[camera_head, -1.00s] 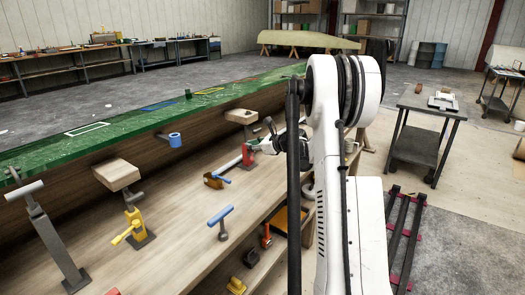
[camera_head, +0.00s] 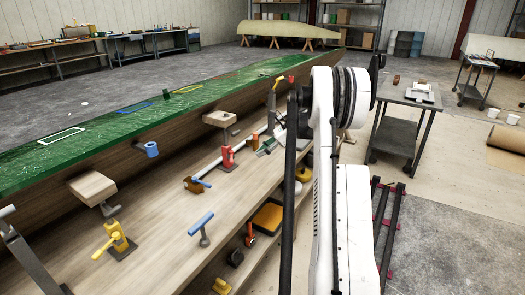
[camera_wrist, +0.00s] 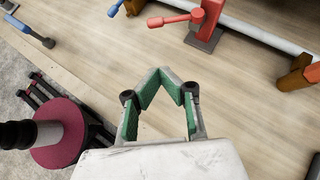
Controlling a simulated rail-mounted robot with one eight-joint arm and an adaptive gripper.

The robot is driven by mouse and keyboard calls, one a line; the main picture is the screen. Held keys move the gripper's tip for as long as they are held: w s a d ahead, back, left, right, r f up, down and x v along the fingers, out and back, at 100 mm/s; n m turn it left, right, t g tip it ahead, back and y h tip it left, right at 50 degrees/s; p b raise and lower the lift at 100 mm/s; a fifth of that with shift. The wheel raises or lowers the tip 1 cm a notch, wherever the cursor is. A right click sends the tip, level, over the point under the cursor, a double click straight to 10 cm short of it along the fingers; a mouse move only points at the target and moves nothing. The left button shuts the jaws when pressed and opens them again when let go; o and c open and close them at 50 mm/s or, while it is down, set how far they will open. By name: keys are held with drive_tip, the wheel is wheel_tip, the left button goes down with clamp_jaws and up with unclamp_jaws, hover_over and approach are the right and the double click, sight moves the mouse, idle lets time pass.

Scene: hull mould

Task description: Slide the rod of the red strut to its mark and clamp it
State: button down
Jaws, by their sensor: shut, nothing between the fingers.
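The red strut (camera_head: 227,157) stands on the wooden shelf in the head view, with a pale rod (camera_head: 209,167) running lengthwise beside it. In the wrist view the red strut (camera_wrist: 207,22) is at the top, with its red lever (camera_wrist: 170,20) pointing left and the rod (camera_wrist: 260,37) continuing to the right. My gripper (camera_head: 268,145) is to the right of the strut in the head view. In the wrist view my gripper (camera_wrist: 165,75) has its green-padded fingertips together, with nothing between them, apart from the strut and lever. I cannot make out a mark on the rod.
A brown block with a blue handle (camera_head: 196,184) stands left of the strut, and a brown bracket (camera_wrist: 300,74) is at the wrist view's right. A blue T-handle (camera_head: 202,226) and yellow clamp (camera_head: 115,240) are nearer. The green-topped hull mould (camera_head: 100,150) rises behind. Bare shelf lies below the gripper.

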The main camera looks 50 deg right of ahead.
drive_tip(key=x, duration=0.6)
drive_tip(key=shift+w+a+f+b, duration=0.15)
drive_tip(key=shift+a+f+b, duration=0.05)
drive_tip(key=shift+b, duration=0.2)
drive_tip(key=shift+w+a+r, duration=0.4)
drive_tip(key=shift+w+a, duration=0.35)
drive_tip(key=shift+a, duration=0.1)
drive_tip(key=shift+w+a+r, duration=0.15)
drive_tip(key=shift+w+a, duration=0.3)
drive_tip(key=shift+a, duration=0.05)
